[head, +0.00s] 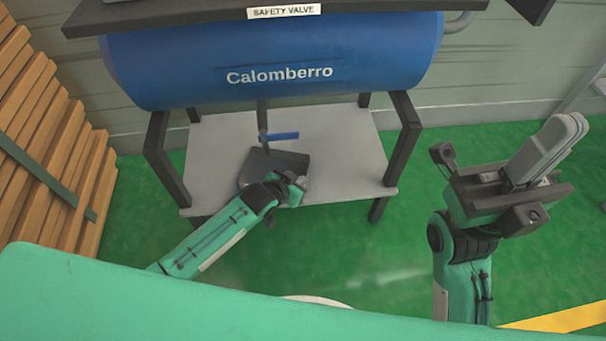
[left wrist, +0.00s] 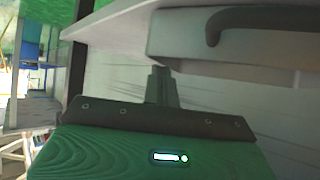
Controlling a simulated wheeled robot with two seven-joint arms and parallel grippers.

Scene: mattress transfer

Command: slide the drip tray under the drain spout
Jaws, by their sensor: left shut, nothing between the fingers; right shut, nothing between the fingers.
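The dark grey drip tray (head: 285,162) lies on the light shelf under the blue tank. The drain spout (head: 262,115) hangs down from the tank above the tray's back part, with a blue-handled valve (head: 281,136). My left gripper (head: 297,187) is at the tray's front right edge and partly covers it. In the left wrist view my shut fingers (left wrist: 160,75) point at a grey wall (left wrist: 190,48), likely the tray's, with a dark curved piece above it. I cannot tell whether they touch. My right gripper (head: 572,127) is shut and empty, far right of the shelf.
The shelf (head: 345,150) has bare room right of the tray, between dark legs (head: 403,140). The blue tank (head: 270,60) hangs low over it. Stacked wooden boards (head: 50,130) stand at the left. Green floor lies open at the front and right.

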